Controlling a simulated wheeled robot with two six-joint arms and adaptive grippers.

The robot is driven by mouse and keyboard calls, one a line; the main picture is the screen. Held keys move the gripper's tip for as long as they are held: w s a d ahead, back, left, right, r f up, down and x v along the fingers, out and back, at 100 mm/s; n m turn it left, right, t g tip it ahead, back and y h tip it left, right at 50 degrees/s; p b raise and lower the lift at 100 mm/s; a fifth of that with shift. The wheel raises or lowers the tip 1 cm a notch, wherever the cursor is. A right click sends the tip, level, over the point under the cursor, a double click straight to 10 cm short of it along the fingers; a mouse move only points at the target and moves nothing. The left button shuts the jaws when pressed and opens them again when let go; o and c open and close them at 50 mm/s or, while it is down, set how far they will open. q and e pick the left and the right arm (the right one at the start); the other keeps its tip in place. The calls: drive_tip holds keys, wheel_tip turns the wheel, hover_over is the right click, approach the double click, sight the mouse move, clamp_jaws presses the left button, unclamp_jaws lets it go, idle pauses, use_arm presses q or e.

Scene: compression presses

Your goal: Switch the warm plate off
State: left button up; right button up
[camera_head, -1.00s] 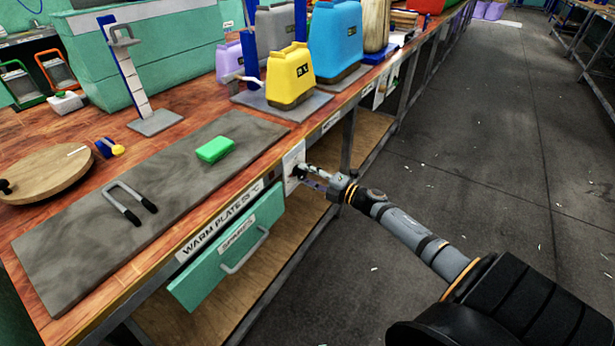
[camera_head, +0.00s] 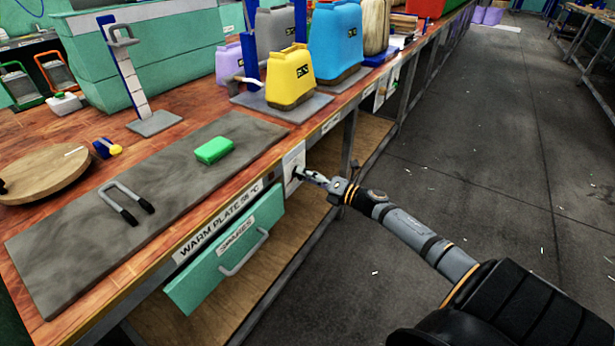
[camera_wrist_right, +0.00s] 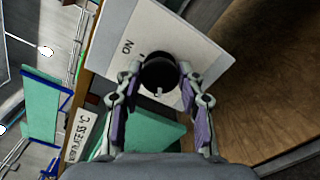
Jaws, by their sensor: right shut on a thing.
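The warm plate (camera_head: 75,245) is a long grey slab on the wooden bench, with a "WARM PLATE" label on the bench's front edge. A white switch panel (camera_head: 288,160) is on the bench front, right of that label. In the right wrist view the panel (camera_wrist_right: 205,45) carries a black round knob (camera_wrist_right: 159,70) and the word "ON" at its upper left. A small pale mark shows on the knob's lower side. My right gripper (camera_head: 302,176) is at the panel; in the wrist view its fingers (camera_wrist_right: 160,76) close on the knob from both sides. My left gripper is out of view.
A green block (camera_head: 214,150) and a U-shaped handle (camera_head: 126,201) lie on the plate. A green drawer (camera_head: 225,262) is below the panel's left. Yellow (camera_head: 290,78) and blue (camera_head: 336,45) jugs stand behind.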

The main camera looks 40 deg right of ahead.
drive_tip(key=shift+f, duration=0.1)
idle(0.3)
drive_tip(key=o, duration=1.2)
drive_tip(key=shift+c, duration=0.2)
drive_tip(key=v, duration=1.2)
